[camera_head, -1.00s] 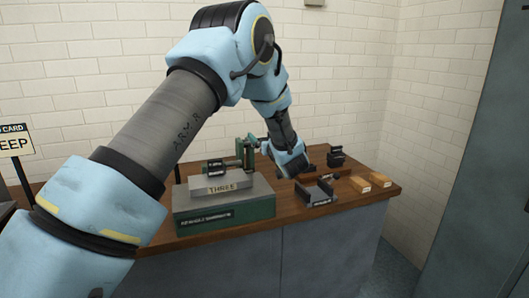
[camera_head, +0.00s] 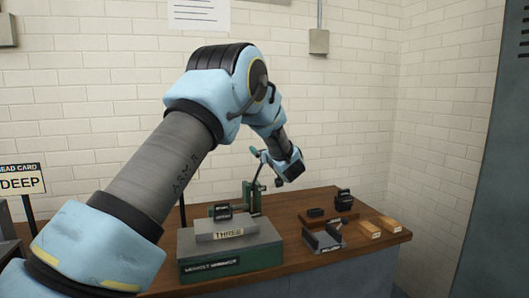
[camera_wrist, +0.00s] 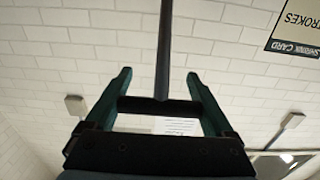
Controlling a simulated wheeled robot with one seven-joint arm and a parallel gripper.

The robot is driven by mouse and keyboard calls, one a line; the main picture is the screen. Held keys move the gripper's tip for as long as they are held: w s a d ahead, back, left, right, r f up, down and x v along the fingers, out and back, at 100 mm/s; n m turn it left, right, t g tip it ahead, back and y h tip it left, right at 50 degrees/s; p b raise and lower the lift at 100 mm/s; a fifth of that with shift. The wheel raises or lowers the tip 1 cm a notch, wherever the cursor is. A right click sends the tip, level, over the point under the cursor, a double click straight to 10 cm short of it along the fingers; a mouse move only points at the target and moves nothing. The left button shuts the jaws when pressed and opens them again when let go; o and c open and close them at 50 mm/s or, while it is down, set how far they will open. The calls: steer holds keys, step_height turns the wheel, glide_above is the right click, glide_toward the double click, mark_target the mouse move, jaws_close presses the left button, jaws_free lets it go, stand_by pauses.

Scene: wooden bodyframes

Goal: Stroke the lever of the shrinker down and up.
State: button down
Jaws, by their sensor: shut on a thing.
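The shrinker's green upright (camera_head: 252,196) stands on the bench, behind a grey block (camera_head: 236,240) marked THREE. Its thin dark lever (camera_head: 258,173) rises from the upright, tilted up toward my gripper (camera_head: 264,157). My gripper is above the upright, shut on the lever's end. In the wrist view, the lever's rod (camera_wrist: 163,50) runs up the middle of the picture, and a dark crossbar (camera_wrist: 160,104) spans between my green fingers (camera_wrist: 158,100). The exact contact is too small to tell in the head view.
The wooden bench (camera_head: 285,205) holds a grey U-shaped holder (camera_head: 324,239), two orange-brown blocks (camera_head: 380,227) and small dark pieces (camera_head: 343,200) at its right. A DEEP card (camera_head: 20,180) stands at the left. A brick wall is behind.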

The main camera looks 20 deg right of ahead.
steer(key=shift+w+a+f, duration=0.1)
steer(key=shift+f, duration=0.25)
jaws_free()
steer(key=shift+w, duration=0.1)
steer(key=s+a+b, duration=0.1)
steer(key=s+b, duration=0.3)
steer(key=s, duration=0.7)
steer(key=shift+a, duration=0.1)
